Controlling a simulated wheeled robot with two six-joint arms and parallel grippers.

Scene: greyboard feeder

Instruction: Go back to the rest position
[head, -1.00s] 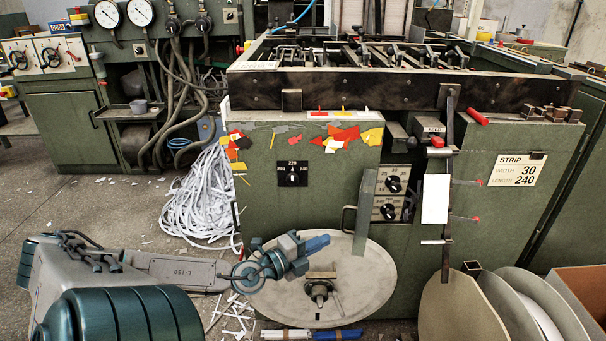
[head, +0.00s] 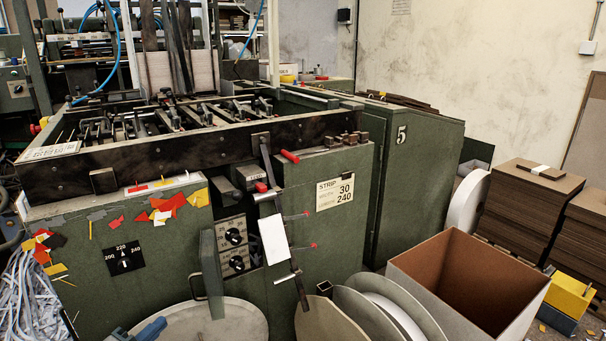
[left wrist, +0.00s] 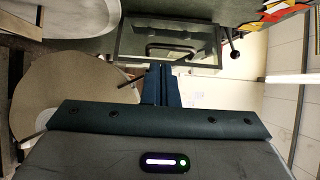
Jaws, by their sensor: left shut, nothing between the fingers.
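The tip of my left gripper (head: 150,329) shows at the bottom edge of the head view, in front of the left part of the pale round disc (head: 215,322). In the left wrist view my left gripper (left wrist: 161,72) is shut with nothing between its fingers. Its fingertips point toward a green panel with a handle (left wrist: 170,45); I cannot tell the exact gap. The rest of my left arm is out of the head view. My right gripper shows in neither view.
The green feeder machine (head: 180,265) fills the left and middle. An open grey box (head: 415,277) with a brown inside stands at the right front, beside leaning round discs (head: 335,318). Brown board stacks (head: 525,215) and a yellow bin (head: 570,293) stand farther right.

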